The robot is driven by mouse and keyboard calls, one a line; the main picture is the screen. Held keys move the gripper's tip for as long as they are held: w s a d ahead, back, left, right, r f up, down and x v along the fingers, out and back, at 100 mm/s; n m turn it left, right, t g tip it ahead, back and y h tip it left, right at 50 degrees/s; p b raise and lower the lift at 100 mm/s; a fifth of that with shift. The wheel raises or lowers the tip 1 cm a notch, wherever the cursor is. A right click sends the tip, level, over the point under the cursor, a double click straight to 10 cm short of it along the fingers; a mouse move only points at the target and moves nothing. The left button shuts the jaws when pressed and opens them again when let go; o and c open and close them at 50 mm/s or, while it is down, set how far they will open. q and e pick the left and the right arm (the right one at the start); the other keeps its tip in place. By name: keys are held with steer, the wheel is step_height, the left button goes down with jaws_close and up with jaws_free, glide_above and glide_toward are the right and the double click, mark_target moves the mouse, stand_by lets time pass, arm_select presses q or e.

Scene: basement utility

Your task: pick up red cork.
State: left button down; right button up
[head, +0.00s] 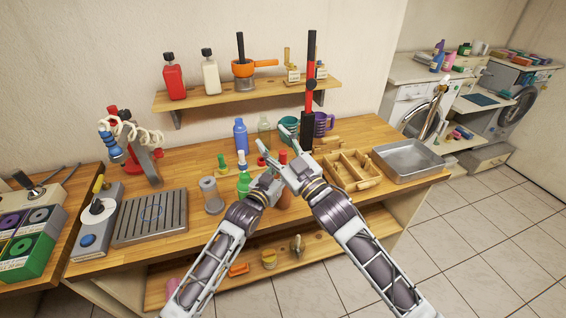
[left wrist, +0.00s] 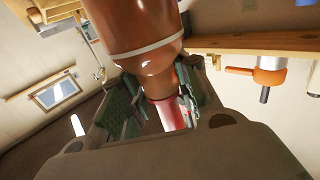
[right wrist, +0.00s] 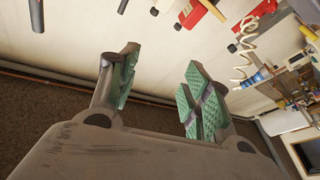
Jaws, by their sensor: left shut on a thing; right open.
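A brown bottle (left wrist: 140,30) stands with its neck between the fingers of my left gripper (left wrist: 157,80) in the left wrist view. The red cork (left wrist: 172,115) is in the bottle's mouth, between the fingers and the palm. In the head view the red cork (head: 283,157) shows above the brown bottle (head: 285,197), partly hidden by the grippers. My left gripper (head: 272,180) is shut on the bottle's neck. My right gripper (head: 273,150) is above it, open and empty, and also shows open in the right wrist view (right wrist: 155,85).
A green bottle (head: 243,183) stands just left of the grippers. A blue bottle (head: 240,137) and mugs stand behind. A wooden divided box (head: 350,170) and a metal tray (head: 407,160) lie to the right. A grooved grey plate (head: 150,217) is at the left.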

mark_target(285, 155)
steer(key=s+d+f+m+g+h, duration=0.1)
steer(key=s+d+f+m+h, duration=0.1)
steer(key=d+f+m+h, duration=0.2)
steer(key=shift+s+d+f+m+g, duration=0.35)
steer(key=shift+d+f+m, duration=0.35)
steer(key=shift+d+f, duration=1.3)
steer(key=shift+w+a+f, duration=0.1)
steer(key=shift+a+f, duration=0.15)
steer(key=shift+a, duration=0.1)
steer(key=shift+x, duration=3.25)
steer(key=shift+w+f, duration=0.1)
steer(key=shift+w, duration=0.05)
steer(key=shift+w, duration=0.1)
steer(key=shift+x, duration=1.45)
steer(key=shift+d+x, duration=0.2)
steer(key=shift+x, duration=0.85)
steer(key=shift+c, duration=0.5)
